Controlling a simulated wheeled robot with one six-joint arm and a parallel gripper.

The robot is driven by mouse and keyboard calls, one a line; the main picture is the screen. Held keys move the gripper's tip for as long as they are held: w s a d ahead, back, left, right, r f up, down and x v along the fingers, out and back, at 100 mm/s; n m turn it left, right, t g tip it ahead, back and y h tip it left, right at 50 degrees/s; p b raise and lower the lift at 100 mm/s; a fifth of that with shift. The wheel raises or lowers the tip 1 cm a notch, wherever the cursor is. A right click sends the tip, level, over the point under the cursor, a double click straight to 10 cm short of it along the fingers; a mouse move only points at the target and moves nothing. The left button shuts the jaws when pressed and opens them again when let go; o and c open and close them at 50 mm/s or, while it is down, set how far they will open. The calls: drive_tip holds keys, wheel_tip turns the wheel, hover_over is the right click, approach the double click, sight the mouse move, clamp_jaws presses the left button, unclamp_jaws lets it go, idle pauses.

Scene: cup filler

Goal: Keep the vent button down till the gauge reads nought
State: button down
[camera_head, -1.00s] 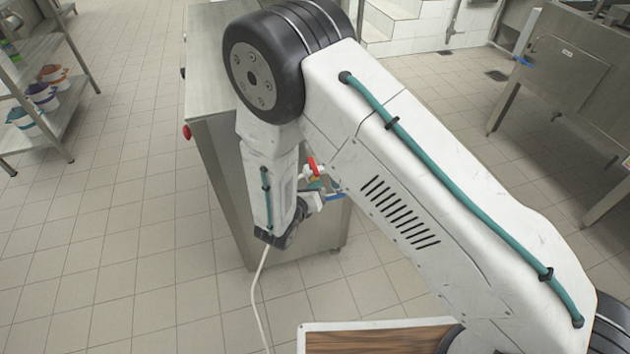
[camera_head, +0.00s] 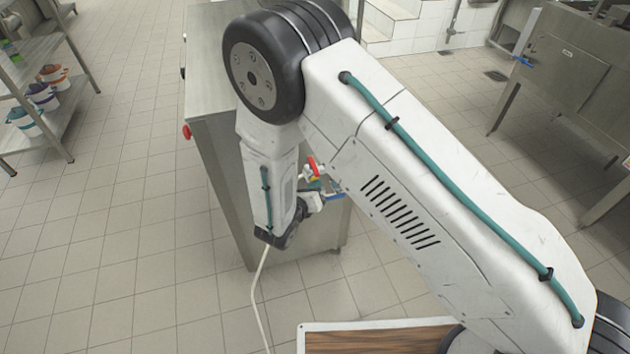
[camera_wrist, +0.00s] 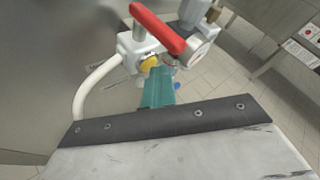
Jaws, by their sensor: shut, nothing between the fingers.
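In the wrist view a white valve body carries a red lever (camera_wrist: 158,28) on top. A yellow button (camera_wrist: 150,62), which I take as the vent button, sits on its near face. A small round gauge (camera_wrist: 199,54) is to its right; its reading is too small to make out. My gripper (camera_wrist: 160,74), with teal fingers, is shut and empty, its tips right by the yellow button. I cannot tell whether they touch it or press it in. In the head view my arm hides most of the fitting; the red lever (camera_head: 313,165) shows beside my wrist.
The fitting is on the side of a steel cabinet (camera_head: 209,165). A white hose (camera_wrist: 90,92) curves down from it. A shelf rack (camera_head: 62,120) with buckets stands at the left, a steel unit (camera_head: 568,70) at the right. The tiled floor at left is clear.

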idle(0.4)
drive_tip(key=shift+s+d, duration=0.25)
drive_tip(key=shift+s, duration=0.6)
drive_tip(key=s, duration=0.2)
drive_tip(key=s+d, duration=0.1)
drive_tip(key=s, duration=0.1)
drive_tip(key=shift+s+d, duration=0.2)
drive_tip(key=shift+s, duration=0.2)
